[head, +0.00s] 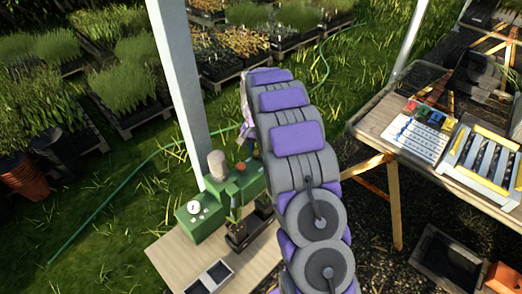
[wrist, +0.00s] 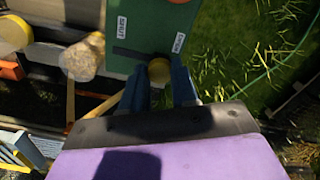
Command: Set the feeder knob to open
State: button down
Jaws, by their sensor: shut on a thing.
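The green feeder (head: 207,222) stands on a wooden bench in the head view, with a round white gauge, a pale jar and an orange button on top. In the wrist view its green panel (wrist: 150,28) carries a SHUT label (wrist: 122,26) and an OPEN label (wrist: 179,42). A dark slot (wrist: 130,53) runs below the SHUT label towards the yellow knob (wrist: 159,70). The knob sits just below the OPEN label's side. My gripper (wrist: 160,84) is shut on the knob, a blue finger on each side. My arm covers much of the gripper in the head view.
A second table (head: 380,122) with trays stands at the right. A green hose (head: 105,215) crosses the grass.

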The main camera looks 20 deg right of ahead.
aim_at(255, 151)
jog(key=shift+w+r, duration=0.2)
jog(key=c, duration=0.8)
grip_release()
jog(key=shift+w+f, duration=0.1)
jog(key=shift+f, duration=0.05)
jog(key=shift+c, duration=0.2)
jog(key=shift+a, duration=0.1)
notch_tip(255, 151, up, 17)
jog(key=p, duration=0.3)
